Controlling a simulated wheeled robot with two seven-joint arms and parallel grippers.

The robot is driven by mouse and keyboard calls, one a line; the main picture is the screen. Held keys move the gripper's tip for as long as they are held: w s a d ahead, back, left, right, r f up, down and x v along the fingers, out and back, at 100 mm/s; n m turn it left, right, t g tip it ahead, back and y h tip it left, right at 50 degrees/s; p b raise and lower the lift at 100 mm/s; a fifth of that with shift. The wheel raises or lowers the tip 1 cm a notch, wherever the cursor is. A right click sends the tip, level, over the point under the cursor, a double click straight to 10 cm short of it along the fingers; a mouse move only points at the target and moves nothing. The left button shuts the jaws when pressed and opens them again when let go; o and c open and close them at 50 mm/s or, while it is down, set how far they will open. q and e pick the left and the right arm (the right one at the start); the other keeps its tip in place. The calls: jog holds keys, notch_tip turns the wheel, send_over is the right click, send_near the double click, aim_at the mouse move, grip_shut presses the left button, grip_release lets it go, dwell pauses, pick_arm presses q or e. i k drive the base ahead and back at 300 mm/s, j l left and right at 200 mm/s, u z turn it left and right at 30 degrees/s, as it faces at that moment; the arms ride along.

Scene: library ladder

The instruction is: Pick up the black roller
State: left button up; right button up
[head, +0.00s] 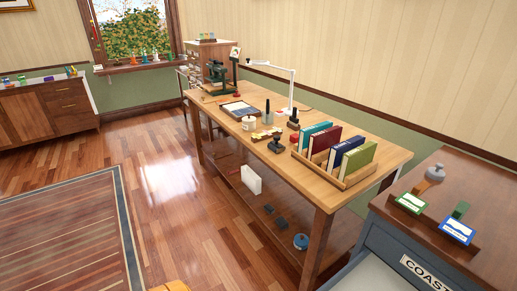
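Neither of my grippers is in view. A small black object with an upright handle (277,145) sits on the wooden table (345,193), in front of the row of books; it may be the black roller, but it is too small to tell. A second dark object with an upright handle (294,120) stands a little behind it, near the lamp. Small dark flat items (281,223) lie on the table's lower shelf. Nothing is seen touching these objects.
A wooden rack holds several coloured books (349,160) at the table's near end. A grey cabinet (400,255) is at right. The wooden floor left of the table is open.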

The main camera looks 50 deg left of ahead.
aim_at(276, 146)
jog(key=u, duration=1.6)
jog(key=z, duration=2.05)
jog(key=u, duration=2)
